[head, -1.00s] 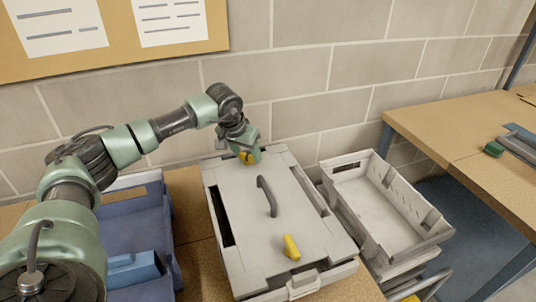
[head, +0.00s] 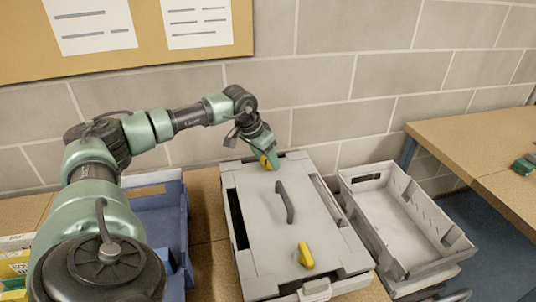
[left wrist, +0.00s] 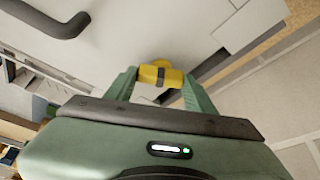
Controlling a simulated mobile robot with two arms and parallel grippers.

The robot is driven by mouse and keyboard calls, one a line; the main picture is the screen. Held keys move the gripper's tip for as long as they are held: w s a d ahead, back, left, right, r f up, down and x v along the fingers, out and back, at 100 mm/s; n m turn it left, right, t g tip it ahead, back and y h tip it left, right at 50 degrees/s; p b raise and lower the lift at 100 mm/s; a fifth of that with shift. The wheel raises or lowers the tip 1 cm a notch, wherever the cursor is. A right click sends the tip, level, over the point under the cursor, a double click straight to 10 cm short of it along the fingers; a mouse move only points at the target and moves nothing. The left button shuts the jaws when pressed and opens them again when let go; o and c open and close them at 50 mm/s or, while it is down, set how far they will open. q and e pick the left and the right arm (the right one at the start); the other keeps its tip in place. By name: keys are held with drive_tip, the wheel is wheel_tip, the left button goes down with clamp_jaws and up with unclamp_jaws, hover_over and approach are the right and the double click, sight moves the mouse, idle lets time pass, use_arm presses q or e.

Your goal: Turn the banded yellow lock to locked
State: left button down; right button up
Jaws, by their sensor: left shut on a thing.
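The banded yellow lock (left wrist: 162,75) has a dark band round its middle and sits on the far end of a grey lid (head: 265,210). My left gripper (left wrist: 160,88) is shut on it, one green finger at each end in the left wrist view. In the head view my left gripper (head: 268,157) covers most of this lock, and only a bit of yellow shows. A second yellow lock (head: 305,256), with no band that I can see, stands at the near end of the lid. A dark curved handle (head: 286,202) lies between them. My right gripper is out of view.
A pale open crate (head: 405,262) stands right of the lidded case, and a blue bin (head: 173,215) stands left of it. A block wall (head: 310,105) rises close behind. A wooden table (head: 485,150) is at the right.

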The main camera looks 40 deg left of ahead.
use_arm(q)
drive_tip(key=c, duration=0.5)
unclamp_jaws()
drive_tip(key=shift+b+v, duration=0.7)
drive_tip(key=shift+v, duration=3.2)
